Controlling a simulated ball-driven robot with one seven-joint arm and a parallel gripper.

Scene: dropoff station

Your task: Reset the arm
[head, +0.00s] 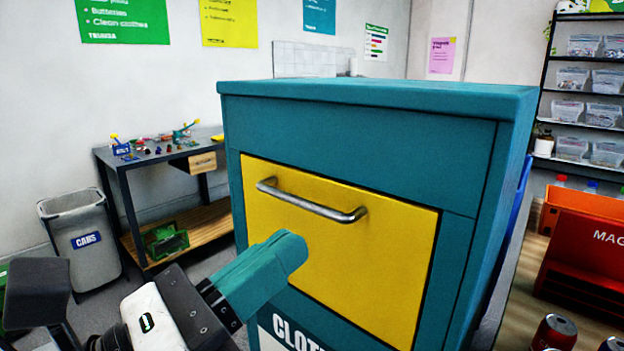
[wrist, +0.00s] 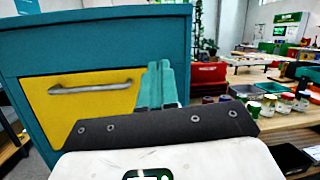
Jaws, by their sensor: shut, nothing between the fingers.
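My gripper (head: 290,250) has teal fingers pressed together with nothing between them. In the head view it comes in from the lower left and overlaps the yellow flap of the clothes bin. In the wrist view the shut fingers (wrist: 160,72) point up in front of the bin's right part. The teal bin (head: 370,96) stands straight ahead. Its yellow flap (head: 390,260) looks closed, with a metal handle (head: 312,205) across its upper part. The fingers are below the handle and apart from it. I cannot tell whether they touch the flap.
A grey cans bin (head: 80,222) and a workbench (head: 115,165) stand at the left. At the right are an orange-red box (head: 590,250) and cans (head: 555,332) on a wooden table, with shelves (head: 585,130) behind. In the wrist view, jars (wrist: 268,105) stand on the table to the right.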

